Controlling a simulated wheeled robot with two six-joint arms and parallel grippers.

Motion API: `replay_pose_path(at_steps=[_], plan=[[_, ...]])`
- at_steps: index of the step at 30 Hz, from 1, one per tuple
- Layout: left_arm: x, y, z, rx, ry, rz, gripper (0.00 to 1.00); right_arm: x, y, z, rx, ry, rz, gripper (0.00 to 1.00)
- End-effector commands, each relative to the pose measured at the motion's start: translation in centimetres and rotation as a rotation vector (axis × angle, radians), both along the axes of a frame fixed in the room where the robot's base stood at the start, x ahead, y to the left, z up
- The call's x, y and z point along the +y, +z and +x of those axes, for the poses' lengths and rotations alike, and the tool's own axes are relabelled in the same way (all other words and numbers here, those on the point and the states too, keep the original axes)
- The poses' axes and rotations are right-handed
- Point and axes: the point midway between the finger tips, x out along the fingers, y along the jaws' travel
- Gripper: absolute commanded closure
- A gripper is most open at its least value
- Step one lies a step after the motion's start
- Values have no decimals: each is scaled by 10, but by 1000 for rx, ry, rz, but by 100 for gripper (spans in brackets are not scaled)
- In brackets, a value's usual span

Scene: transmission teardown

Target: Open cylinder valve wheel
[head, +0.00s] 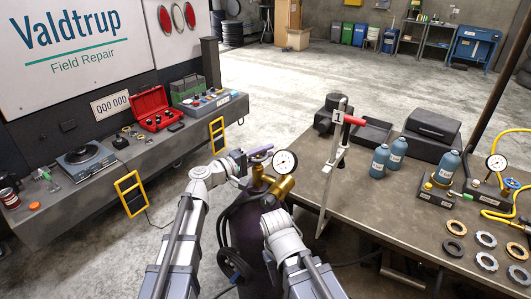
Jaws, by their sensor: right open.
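The gas cylinder (252,236) stands upright between my arms, dark purple. Its brass valve (258,174) carries a purple-blue valve wheel (260,148) on top. A round white gauge (284,162) and a brass fitting (283,187) sit on the valve's right. My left gripper (245,157) is at the left edge of the wheel; its fingers are small and partly hidden, so I cannot tell whether they are shut or touch the wheel. My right gripper (270,202) is open and lower, in front of the cylinder's upper part, just below the brass fitting.
The workbench (310,180) at right holds a clamp stand with a red handle (354,120), blue bottles (380,158), several rings and another gauge (497,162). Black hoses (231,262) hang beside the cylinder. A grey ledge (80,200) with tools runs at left. Open floor lies behind.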

Motion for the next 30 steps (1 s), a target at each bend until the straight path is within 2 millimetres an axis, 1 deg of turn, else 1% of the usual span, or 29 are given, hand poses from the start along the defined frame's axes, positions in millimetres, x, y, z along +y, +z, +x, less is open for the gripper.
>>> replay_pose_path(at_steps=[1, 5, 6, 30], plan=[[0, 0, 0, 0, 0, 0, 84, 0, 0, 0, 0, 0, 0, 50], [0, 0, 0, 0, 0, 0, 98, 0, 0, 0, 0, 0, 0, 50], [0, 0, 0, 0, 0, 0, 100, 0, 0, 0, 0, 0, 0, 50], [0, 0, 0, 0, 0, 1, 100, 0, 0, 0, 0, 0, 0, 50]])
